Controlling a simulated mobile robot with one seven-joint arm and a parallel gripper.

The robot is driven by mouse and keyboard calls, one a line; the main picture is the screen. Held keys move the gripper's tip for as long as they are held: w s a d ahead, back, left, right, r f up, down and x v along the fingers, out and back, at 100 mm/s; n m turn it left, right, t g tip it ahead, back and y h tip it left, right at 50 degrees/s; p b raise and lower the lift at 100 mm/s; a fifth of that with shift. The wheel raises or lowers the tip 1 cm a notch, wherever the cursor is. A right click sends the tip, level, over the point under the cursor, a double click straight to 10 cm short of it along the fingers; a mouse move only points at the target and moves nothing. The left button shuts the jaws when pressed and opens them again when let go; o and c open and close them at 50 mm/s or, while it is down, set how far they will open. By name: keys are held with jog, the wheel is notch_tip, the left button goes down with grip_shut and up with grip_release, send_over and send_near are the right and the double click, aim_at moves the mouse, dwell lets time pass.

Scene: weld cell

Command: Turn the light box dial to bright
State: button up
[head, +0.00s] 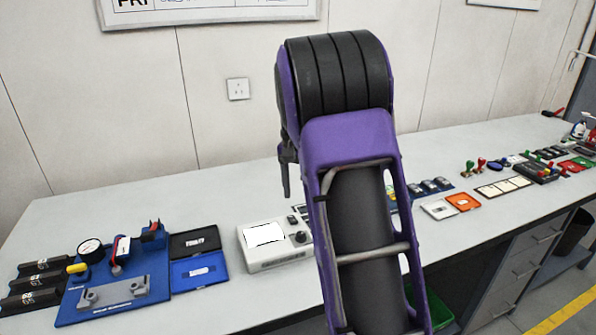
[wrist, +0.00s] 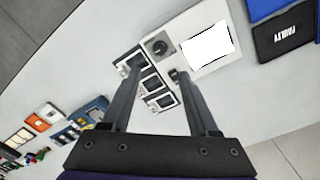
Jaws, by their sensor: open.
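The light box (head: 272,262) is a pale box on the bench with a bright white lit panel (head: 264,235). Its round black dial (head: 301,237) sits on its right part, with a small dark switch (head: 292,220) behind it. In the wrist view the light box (wrist: 180,22) is upper middle, and its dial (wrist: 159,47) lies beyond my fingertips, between them in the picture. My gripper (wrist: 154,68) is open and empty, with its two dark fingers apart. In the head view my purple arm covers the bench right of the box, and only part of the gripper shows.
Small framed pieces (wrist: 152,83) lie close beside the light box. A blue fixture board (head: 110,295) with a gauge and an open black-and-blue case (head: 198,270) stand to its left. Cards and trays (head: 462,202) lie further right. Bare bench shows left of the box's front.

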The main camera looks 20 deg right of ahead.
notch_tip(320, 180, up, 5)
jog(key=shift+r, duration=0.15)
jog(key=shift+w+a, duration=0.1)
dwell(0.4)
